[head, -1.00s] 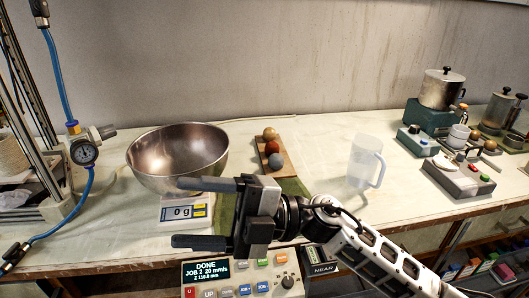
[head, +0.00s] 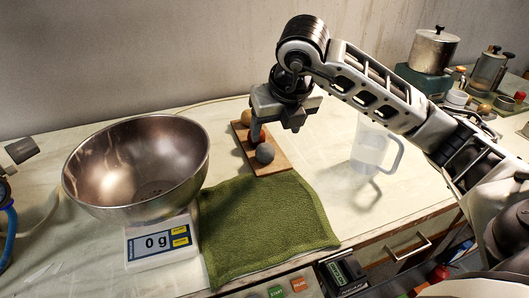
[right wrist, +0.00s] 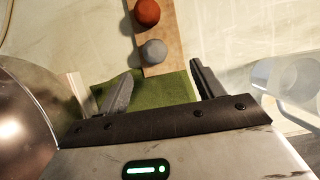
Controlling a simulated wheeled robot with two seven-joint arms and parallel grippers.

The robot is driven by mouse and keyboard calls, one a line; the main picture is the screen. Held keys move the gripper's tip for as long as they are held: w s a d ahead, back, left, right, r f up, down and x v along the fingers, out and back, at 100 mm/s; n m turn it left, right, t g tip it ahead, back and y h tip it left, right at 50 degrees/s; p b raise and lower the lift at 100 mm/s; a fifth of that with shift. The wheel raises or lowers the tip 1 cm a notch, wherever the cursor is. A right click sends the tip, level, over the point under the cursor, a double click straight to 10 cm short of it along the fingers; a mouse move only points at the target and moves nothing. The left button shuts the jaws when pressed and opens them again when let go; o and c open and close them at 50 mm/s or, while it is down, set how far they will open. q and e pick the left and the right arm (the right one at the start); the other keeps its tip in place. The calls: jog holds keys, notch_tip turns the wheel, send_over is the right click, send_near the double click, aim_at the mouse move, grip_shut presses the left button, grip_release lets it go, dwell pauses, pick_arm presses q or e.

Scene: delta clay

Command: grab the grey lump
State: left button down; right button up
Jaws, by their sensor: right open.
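The grey lump (head: 265,153) is a round ball on the near end of a wooden board (head: 272,167). It also shows in the right wrist view (right wrist: 154,52), just beyond the fingertips and between their lines. My right gripper (head: 266,128) is over the board, fingers pointing down, close to the grey lump. In the right wrist view its two fingers (right wrist: 160,80) are wide apart with nothing between them. A red lump (right wrist: 147,12) lies just beyond the grey one; in the head view my gripper mostly hides it. My left gripper is not in view.
A tan lump (head: 256,101) is at the board's far end. A large metal bowl (head: 137,165) sits on a scale (head: 160,243) reading 0 g at left. A clear jug (head: 371,147) stands right of the board. A green towel (head: 262,225) lies flat in front.

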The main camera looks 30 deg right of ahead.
aim_at(267, 148)
jog(key=x, duration=0.3)
jog(key=shift+w+f, duration=0.1)
jog(key=shift+f, duration=0.05)
jog(key=shift+a+p+x, duration=0.25)
jog(key=shift+p+x, duration=0.05)
jog(key=shift+x, duration=1.05)
jog(key=shift+a+p+x, duration=0.2)
jog(key=shift+p+x, duration=0.1)
jog(key=shift+x, duration=1)
jog(key=c, duration=1.1)
